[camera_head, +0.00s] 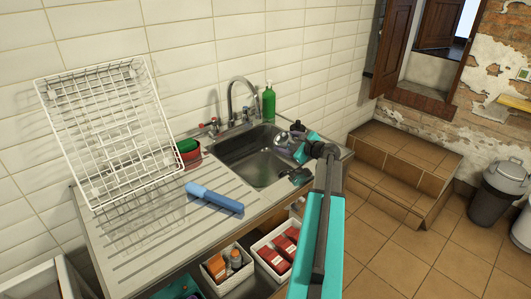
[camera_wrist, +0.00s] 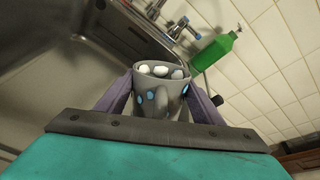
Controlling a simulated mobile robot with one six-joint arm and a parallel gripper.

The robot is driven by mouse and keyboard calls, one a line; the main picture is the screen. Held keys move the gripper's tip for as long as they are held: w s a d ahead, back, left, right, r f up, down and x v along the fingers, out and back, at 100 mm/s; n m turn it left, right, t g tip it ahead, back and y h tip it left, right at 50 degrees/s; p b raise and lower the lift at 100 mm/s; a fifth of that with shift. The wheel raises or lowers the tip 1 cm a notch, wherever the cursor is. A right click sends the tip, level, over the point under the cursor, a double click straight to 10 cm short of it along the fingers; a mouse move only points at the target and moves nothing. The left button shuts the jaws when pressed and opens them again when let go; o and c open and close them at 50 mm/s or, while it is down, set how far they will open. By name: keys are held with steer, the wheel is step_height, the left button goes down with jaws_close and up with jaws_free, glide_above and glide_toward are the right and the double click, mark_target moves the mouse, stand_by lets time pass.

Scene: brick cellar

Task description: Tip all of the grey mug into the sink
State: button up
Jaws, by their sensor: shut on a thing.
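The grey mug (camera_wrist: 172,103) has blue spots and several white rounded pieces (camera_wrist: 160,71) showing inside its mouth. My gripper (camera_wrist: 160,105) is shut on it, with one purple-grey finger on each side. The wrist view is tilted, so I cannot tell the mug's exact lean. In the head view my gripper (camera_head: 292,148) is at the right side of the sink (camera_head: 250,165), and the mug is small and hard to make out there. The sink is a steel basin; its bare metal also shows at the left of the wrist view (camera_wrist: 50,75).
A tap (camera_head: 232,100) stands behind the basin, with a green bottle (camera_head: 268,103) beside it. Red and green bowls (camera_head: 189,150), a blue object (camera_head: 215,199) and a white wire rack (camera_head: 105,135) are on the left counter. Filled bins (camera_head: 228,283) sit below.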

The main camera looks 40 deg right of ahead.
steer(key=shift+w+a, duration=0.1)
steer(key=shift+a, duration=0.05)
steer(key=shift+w+a+r+n+g+h+p, duration=0.15)
steer(key=shift+a+r+n+g+h+p, duration=0.2)
steer(key=shift+n+g, duration=0.2)
stand_by(0.6)
steer(key=shift+w+a+r+n+g+h+p, duration=0.15)
steer(key=shift+r+n+g+h+p, duration=0.35)
steer(key=shift+n+p, duration=0.35)
stand_by(1.1)
steer(key=shift+w+a+r+n+g+h+p, duration=0.25)
steer(key=shift+r+n+g+h+p, duration=0.25)
steer(key=shift+n+p, duration=0.4)
stand_by(1.5)
steer(key=shift+w+a+r+n+g+h+p, duration=0.25)
steer(key=shift+w+a+n+h+p, duration=0.2)
steer(key=shift+a+p, duration=0.4)
stand_by(0.5)
steer(key=shift+r+n+g+h+p, duration=0.15)
steer(key=shift+n+g+h+p, duration=0.2)
steer(key=shift+p, duration=0.55)
